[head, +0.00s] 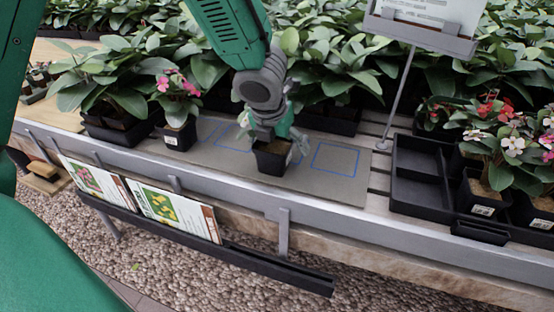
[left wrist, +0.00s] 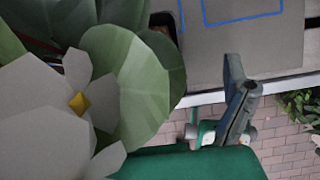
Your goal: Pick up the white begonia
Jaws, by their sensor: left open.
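The white begonia shows close up in the left wrist view, as a white flower (left wrist: 78,103) with a yellow centre and broad green leaves (left wrist: 128,85). In the head view a small black pot (head: 272,160) stands on the grey mat (head: 220,158). My left gripper (head: 270,133) is right above and against this pot, pointing down, and hides most of any plant in it. The gripper is open; one grey finger (left wrist: 238,100) shows in the left wrist view. Whether the fingers touch the pot or plant cannot be told. My right gripper is not in view.
Blue outlines (head: 335,158) mark the mat; the right one is empty. A pink-flowered pot (head: 179,132) stands left. A black tray (head: 418,170) with empty compartments and flowering pots (head: 487,194) stand right. A sign post (head: 401,98) and dense foliage (head: 335,60) are behind.

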